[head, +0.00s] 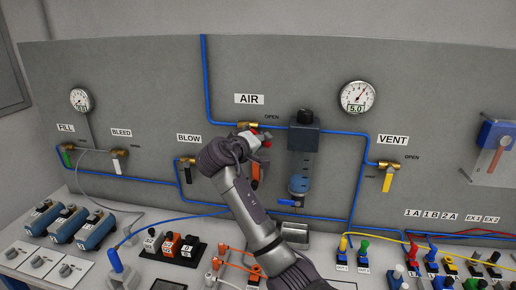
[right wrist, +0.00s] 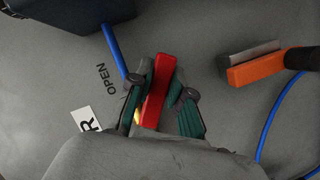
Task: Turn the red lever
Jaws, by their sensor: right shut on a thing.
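The red lever (right wrist: 158,92) lies between the two green-padded fingers of my right gripper (right wrist: 163,100) in the right wrist view. The fingers are closed around its sides. In the head view my right gripper (head: 260,139) is at the brass valve (head: 247,126) under the AIR label, and only a small red part of the lever (head: 267,144) shows beside it. The gripper and wrist hide most of the lever and its pivot there. My left gripper is not in view.
An orange piece (right wrist: 255,68) is close by in the wrist view. Blue pipes cross the panel. BLOW (head: 187,161) and VENT (head: 386,165) valves flank it. Cylinders and switches crowd the bench below.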

